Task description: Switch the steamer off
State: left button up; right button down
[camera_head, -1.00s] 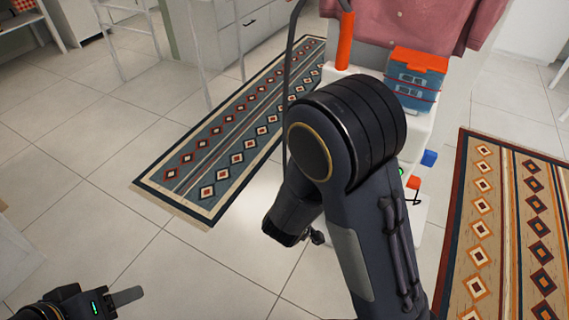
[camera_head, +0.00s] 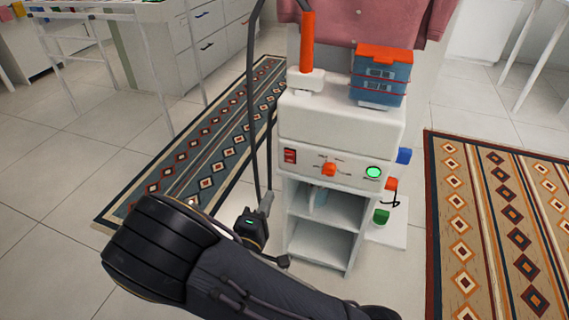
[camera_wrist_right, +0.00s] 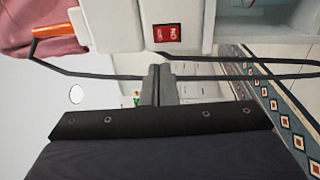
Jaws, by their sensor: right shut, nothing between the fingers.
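The white steamer (camera_head: 345,122) stands at centre right, with a control panel on its front. A red rocker switch (camera_head: 290,156) is at the panel's left end; in the right wrist view the same switch (camera_wrist_right: 168,34) shows white lettering. An orange knob (camera_head: 329,169) is mid-panel, and a round lamp (camera_head: 373,172) glows green on its right. My right gripper (camera_head: 267,198) is shut and empty, pointing up, below and left of the switch. In the wrist view its closed fingers (camera_wrist_right: 158,70) are apart from the switch. My left gripper is out of view.
A dark hose (camera_head: 252,95) hangs left of the steamer, close to my right gripper. An orange handle (camera_head: 307,42) and a blue box (camera_head: 379,82) with an orange lid stand on top. A pink garment (camera_head: 385,22) hangs behind. Patterned rugs lie on both sides.

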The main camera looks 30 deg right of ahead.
aim_at(289, 154)
jog(key=b+x, duration=0.3)
jog(key=x, duration=1)
jog(key=shift+s+d, duration=0.1)
jog(key=shift+d, duration=0.05)
jog(key=r+p, duration=0.1)
jog(key=p, duration=0.2)
jog(key=shift+d+r+g+p, duration=0.25)
jog(key=shift+g+p, duration=0.05)
jog(key=shift+g, duration=0.1)
jog(key=shift+f+b, duration=0.5)
jog(key=shift+b, duration=0.2)
